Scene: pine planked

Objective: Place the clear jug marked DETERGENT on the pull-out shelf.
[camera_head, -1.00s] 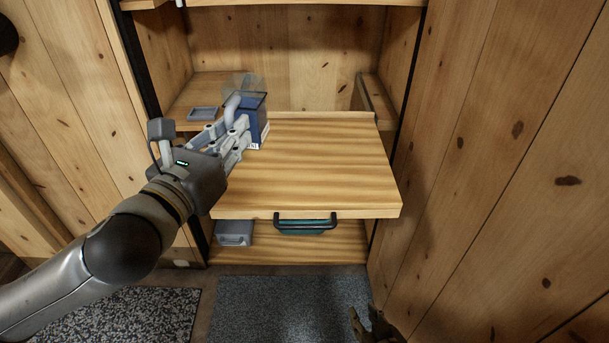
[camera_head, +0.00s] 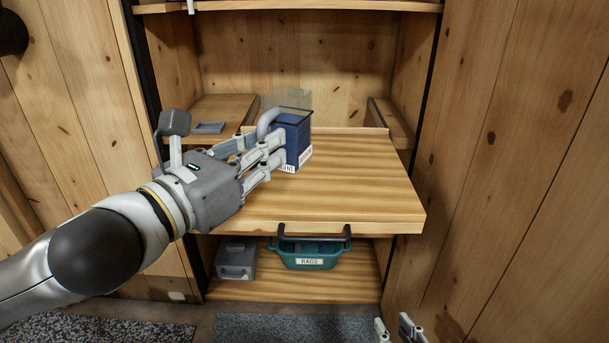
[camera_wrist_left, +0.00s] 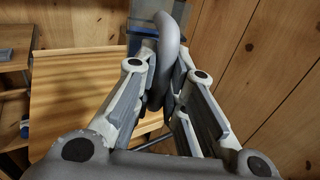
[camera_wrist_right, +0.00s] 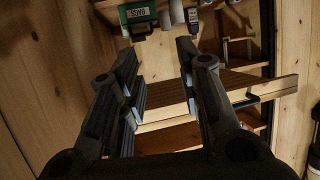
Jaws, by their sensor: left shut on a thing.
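The clear jug (camera_head: 298,135) holds dark blue liquid and has a grey handle; its white label is partly hidden in the head view. It is upright over the back left part of the pull-out shelf (camera_head: 340,190); I cannot tell whether its base touches the wood. My left gripper (camera_head: 268,148) is shut on the jug's handle, which also shows between its fingers in the left wrist view (camera_wrist_left: 168,50). My right gripper (camera_head: 400,329) is low at the bottom edge, away from the shelf; in the right wrist view its fingers (camera_wrist_right: 160,75) are apart and empty.
A teal bin marked RAGS (camera_head: 309,254) and a grey box (camera_head: 237,261) stand on the board below the shelf. A small grey tray (camera_head: 208,128) lies on a side board at the left. The shelf's middle and right are clear. Wooden walls flank the cabinet.

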